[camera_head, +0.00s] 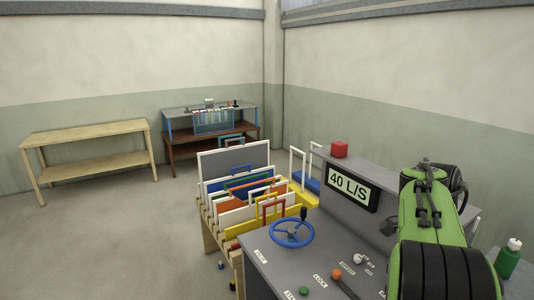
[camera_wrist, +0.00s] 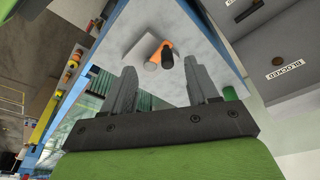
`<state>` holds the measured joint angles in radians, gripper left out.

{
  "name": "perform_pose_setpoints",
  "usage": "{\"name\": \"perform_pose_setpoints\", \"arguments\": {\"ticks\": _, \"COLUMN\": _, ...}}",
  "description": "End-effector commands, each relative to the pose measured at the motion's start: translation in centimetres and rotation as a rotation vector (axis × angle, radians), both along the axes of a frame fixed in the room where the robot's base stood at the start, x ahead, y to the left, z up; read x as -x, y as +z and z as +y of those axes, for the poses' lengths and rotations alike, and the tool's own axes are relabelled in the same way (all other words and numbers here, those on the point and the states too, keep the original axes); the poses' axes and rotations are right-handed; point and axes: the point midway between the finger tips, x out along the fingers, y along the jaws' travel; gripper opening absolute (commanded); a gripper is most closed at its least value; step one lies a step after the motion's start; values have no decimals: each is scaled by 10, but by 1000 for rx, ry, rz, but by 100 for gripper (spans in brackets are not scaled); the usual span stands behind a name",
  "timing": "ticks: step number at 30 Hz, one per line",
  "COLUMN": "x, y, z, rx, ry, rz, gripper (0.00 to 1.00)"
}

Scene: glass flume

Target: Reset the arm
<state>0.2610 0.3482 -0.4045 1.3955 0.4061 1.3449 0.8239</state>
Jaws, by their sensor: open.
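My gripper (camera_wrist: 162,68) shows in the wrist view with its two grey fingers spread apart and nothing between them. Beyond the fingertips is a grey surface with a blue edge. An orange and black cylindrical piece (camera_wrist: 157,52) stands out there past the fingertips, apart from them as far as I can tell. In the head view my green and black arm (camera_head: 432,235) is folded at the right, beside the control console (camera_head: 265,268). My fingers are hidden in that view.
The console carries a blue handwheel (camera_head: 291,232), a "40 L/S" display (camera_head: 348,187) and a red block (camera_head: 339,149). A rack of coloured framed panels (camera_head: 235,163) stands behind it. A green bottle (camera_head: 508,258) is at right. A wooden table (camera_head: 85,133) stands left; the left floor is clear.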

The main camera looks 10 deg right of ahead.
Motion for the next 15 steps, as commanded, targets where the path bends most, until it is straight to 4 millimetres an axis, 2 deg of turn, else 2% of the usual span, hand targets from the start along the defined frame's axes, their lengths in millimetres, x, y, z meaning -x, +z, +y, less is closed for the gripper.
{"name": "perform_pose_setpoints", "arguments": {"ticks": 1, "x": 7, "y": -2, "z": 28, "rx": -24, "ry": 168, "rz": -34, "gripper": 59}}
{"name": "perform_pose_setpoints", "arguments": {"ticks": 5, "x": 29, "y": -4, "z": 102, "rx": -37, "ry": 653, "rz": -104, "gripper": 59}}
{"name": "perform_pose_setpoints", "arguments": {"ticks": 9, "x": 69, "y": -22, "z": 182, "rx": 28, "ry": 1185, "rz": -169, "gripper": 59}}
{"name": "perform_pose_setpoints", "arguments": {"ticks": 12, "x": 101, "y": -44, "z": 228, "rx": 109, "ry": 1515, "rz": -196, "gripper": 59}}
{"name": "perform_pose_setpoints", "arguments": {"ticks": 15, "x": 125, "y": -65, "z": 256, "rx": 182, "ry": 1739, "rz": -205, "gripper": 59}}
